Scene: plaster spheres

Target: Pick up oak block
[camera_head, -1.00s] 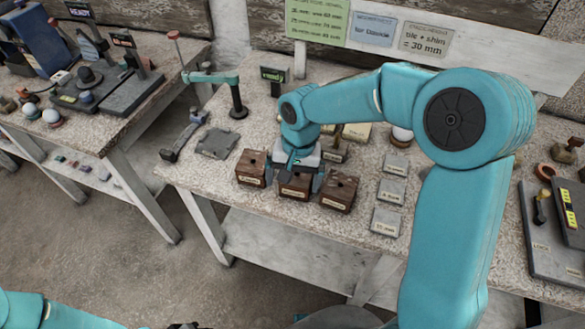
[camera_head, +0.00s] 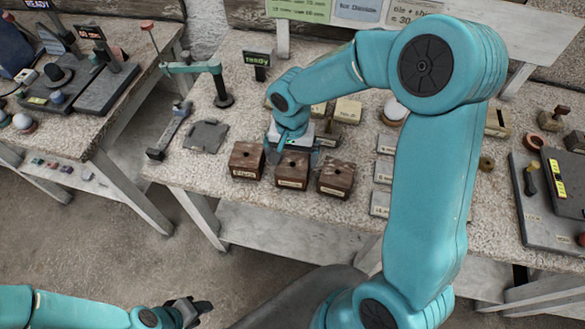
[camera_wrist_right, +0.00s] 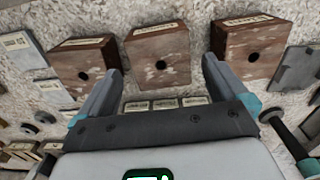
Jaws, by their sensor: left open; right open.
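Three brown wooden blocks, each with a round hole in its top, stand in a row on the stone-topped bench: a left one (camera_head: 246,162), a middle one (camera_head: 292,170) and a right one (camera_head: 335,180). Their labels are too small to read, so I cannot tell which is oak. My right gripper (camera_head: 290,152) is open and empty just behind the middle block. In the right wrist view its fingers (camera_wrist_right: 162,75) are spread beside the middle block (camera_wrist_right: 158,58), not closed on it. My left gripper (camera_head: 195,308) is open and empty, low over the floor, away from the bench.
Grey labelled plates (camera_head: 381,173) lie right of the blocks, partly hidden by my right arm. A dark grey plate (camera_head: 206,136) and a teal-armed stand (camera_head: 222,99) are to the left. Small blocks (camera_head: 347,110) sit behind. The front bench edge is close to the blocks.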

